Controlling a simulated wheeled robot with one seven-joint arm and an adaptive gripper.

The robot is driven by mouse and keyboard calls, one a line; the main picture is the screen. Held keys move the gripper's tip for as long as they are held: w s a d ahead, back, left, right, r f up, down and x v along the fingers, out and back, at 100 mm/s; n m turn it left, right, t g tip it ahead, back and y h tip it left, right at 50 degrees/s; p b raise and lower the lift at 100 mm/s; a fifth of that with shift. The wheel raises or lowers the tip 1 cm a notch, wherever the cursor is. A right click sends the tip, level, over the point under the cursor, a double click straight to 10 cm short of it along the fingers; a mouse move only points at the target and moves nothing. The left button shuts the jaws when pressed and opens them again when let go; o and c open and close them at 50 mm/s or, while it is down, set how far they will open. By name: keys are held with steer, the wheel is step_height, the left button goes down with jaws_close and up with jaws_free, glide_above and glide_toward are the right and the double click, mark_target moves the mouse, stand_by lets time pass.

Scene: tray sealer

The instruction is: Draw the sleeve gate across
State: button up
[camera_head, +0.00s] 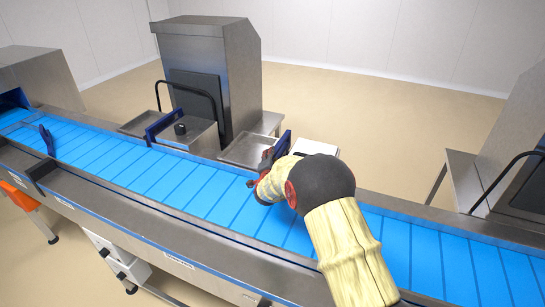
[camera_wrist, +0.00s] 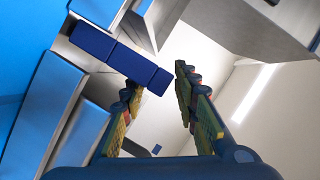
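A dark blue block-like bar (camera_wrist: 115,55), which looks like the gate, shows in the wrist view, its right end reaching toward the space between my fingers. In the head view a dark blue panel (camera_head: 283,146) stands at the belt's far edge just beyond my gripper; it may be the same part. My gripper (camera_wrist: 158,92) has its two fingers apart, the left one close beside or overlapping the bar's end; contact cannot be told. In the head view my gripper (camera_head: 262,170) is over the far side of the belt, and my wrist hides part of that area.
A blue slatted conveyor (camera_head: 150,172) runs across with metal side rails. Behind it stands a grey machine (camera_head: 215,75) with metal trays (camera_head: 243,150) and a second blue panel (camera_head: 164,126). A dark upright piece (camera_head: 46,140) is at the left. Another machine (camera_head: 510,150) stands right.

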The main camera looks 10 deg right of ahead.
steer(key=shift+x, duration=0.85)
steer(key=shift+r, duration=0.1)
steer(key=shift+c, duration=1.4)
jaws_close()
